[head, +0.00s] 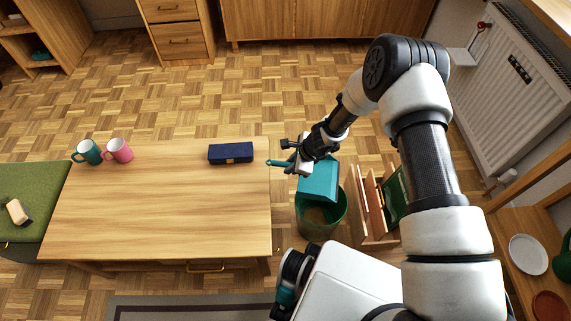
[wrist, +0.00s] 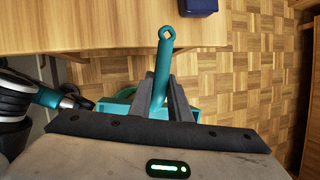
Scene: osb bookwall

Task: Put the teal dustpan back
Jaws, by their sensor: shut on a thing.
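The teal dustpan (head: 319,181) is in my gripper (head: 297,165), near the right end of the table. Its pan hangs over a green bin (head: 328,219) on the floor and hides part of the bin's opening. Its handle points left toward the table edge. In the wrist view my gripper (wrist: 166,98) is shut on the dustpan's handle (wrist: 165,52), whose end has a hole. The fingers and the palm hide part of the pan.
The wooden table (head: 150,210) holds a navy case (head: 231,154), a teal mug (head: 88,152) and a pink mug (head: 118,150). A wooden rack (head: 374,205) with a green item stands right of the bin. A radiator (head: 515,90) is at the right wall. Floor beyond the table is clear.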

